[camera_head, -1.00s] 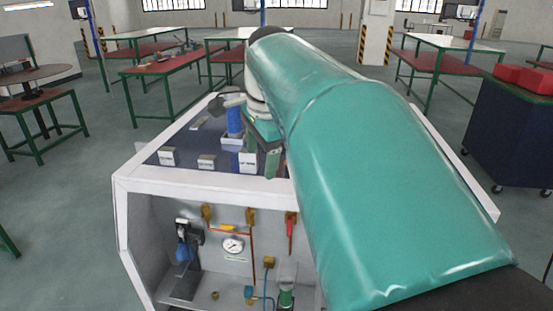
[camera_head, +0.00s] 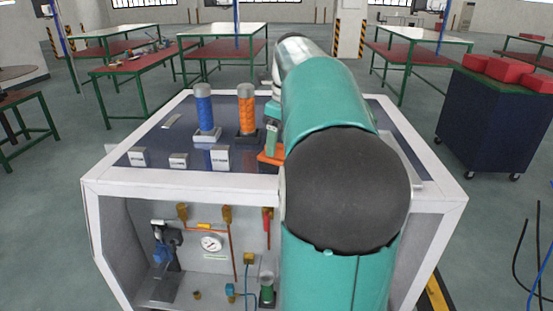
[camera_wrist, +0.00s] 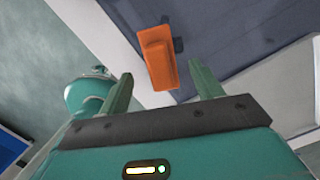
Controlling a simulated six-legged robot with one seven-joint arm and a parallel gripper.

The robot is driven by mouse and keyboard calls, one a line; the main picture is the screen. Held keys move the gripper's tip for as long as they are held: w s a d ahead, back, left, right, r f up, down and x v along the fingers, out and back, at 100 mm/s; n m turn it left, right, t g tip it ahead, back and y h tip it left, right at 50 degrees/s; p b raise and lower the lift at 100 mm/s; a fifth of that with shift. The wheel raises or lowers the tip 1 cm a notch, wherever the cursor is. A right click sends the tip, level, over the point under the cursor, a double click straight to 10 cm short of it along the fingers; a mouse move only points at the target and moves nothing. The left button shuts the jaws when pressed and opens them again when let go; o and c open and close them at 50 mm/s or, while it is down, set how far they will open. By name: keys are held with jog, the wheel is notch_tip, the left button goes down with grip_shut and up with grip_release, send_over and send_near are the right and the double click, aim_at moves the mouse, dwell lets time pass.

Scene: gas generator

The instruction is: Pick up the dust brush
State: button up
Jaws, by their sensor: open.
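An orange piece with a small dark part, likely the dust brush (camera_wrist: 157,58), lies on the dark panel near its pale rim in the wrist view. In the head view an orange patch (camera_head: 270,157) shows at the panel's front edge, partly hidden by my arm. My gripper (camera_wrist: 160,70) is open, its two green fingers on either side of the orange piece in the picture; whether they touch it I cannot tell. In the head view my gripper (camera_head: 271,140) is partly seen above the orange patch.
A blue cylinder (camera_head: 204,108) and an orange cylinder (camera_head: 247,110) stand upright on the generator's top panel, left of my gripper. Small pale labelled blocks (camera_head: 220,156) line the front. The white frame (camera_head: 150,182) surrounds the panel. A dark cabinet (camera_head: 492,118) stands at right.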

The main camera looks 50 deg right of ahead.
aim_at(276, 156)
jog(key=f, duration=0.3)
jog(key=w+f, duration=0.1)
jog(key=f, duration=0.1)
jog(key=shift+a+f, duration=0.1)
jog(key=shift+f, duration=0.2)
jog(key=c, duration=1.2)
jog(key=shift+r, duration=0.1)
jog(key=shift+r, duration=0.4)
notch_tip(276, 156, up, 3)
jog(key=shift+s+a+f, duration=0.1)
jog(key=shift+a, duration=0.05)
jog(key=s+a+r, duration=0.2)
jog(key=a+r, duration=0.1)
jog(key=s+a+r, duration=0.3)
jog(key=a, duration=0.1)
jog(key=s+a+r, duration=0.3)
jog(key=shift+s+a+r, duration=0.15)
jog(key=shift+s+a, duration=0.1)
jog(key=shift+a, duration=0.1)
